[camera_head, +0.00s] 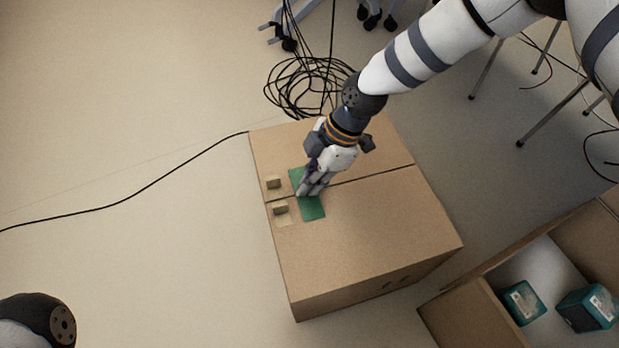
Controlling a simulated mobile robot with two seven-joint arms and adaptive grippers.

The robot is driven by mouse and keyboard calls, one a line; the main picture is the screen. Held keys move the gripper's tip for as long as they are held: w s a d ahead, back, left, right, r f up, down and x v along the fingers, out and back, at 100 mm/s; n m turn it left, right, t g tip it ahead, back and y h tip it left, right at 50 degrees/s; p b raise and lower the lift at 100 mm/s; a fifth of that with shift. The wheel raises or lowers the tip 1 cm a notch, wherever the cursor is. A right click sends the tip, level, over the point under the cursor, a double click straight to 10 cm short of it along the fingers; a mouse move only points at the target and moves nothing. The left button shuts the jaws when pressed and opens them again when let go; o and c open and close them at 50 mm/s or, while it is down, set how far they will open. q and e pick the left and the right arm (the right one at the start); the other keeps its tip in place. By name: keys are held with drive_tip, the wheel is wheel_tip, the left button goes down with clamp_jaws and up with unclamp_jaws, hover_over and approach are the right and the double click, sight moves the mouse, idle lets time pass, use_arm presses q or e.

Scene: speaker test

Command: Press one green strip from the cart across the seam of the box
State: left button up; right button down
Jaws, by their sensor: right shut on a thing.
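A closed cardboard box (375,235) stands on the floor in the middle of the head view. A dark seam (372,178) runs across its top. A green strip (312,207) lies across the seam near the box's left edge, with part of it hidden under my gripper. My right gripper (308,191) reaches down from the upper right and is shut at the strip, over the seam. Whether the strip is flat against the cardboard under the fingers cannot be seen. My left gripper is out of view; only a dark part of my left arm shows at the lower left. No cart is clearly visible.
An open box (457,318) with teal packages (522,302) stands lower right. Black cables (300,85) coil behind. The floor at left is mostly clear.

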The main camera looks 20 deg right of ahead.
drive_tip(key=c, duration=1.6)
unclamp_jaws()
drive_tip(key=shift+c, duration=0.2)
drive_tip(key=shift+r+p, duration=2.35)
drive_tip(key=shift+r, duration=1.7)
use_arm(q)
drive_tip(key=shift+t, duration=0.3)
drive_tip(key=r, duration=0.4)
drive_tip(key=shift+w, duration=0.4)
use_arm(e)
drive_tip(key=shift+f, duration=0.1)
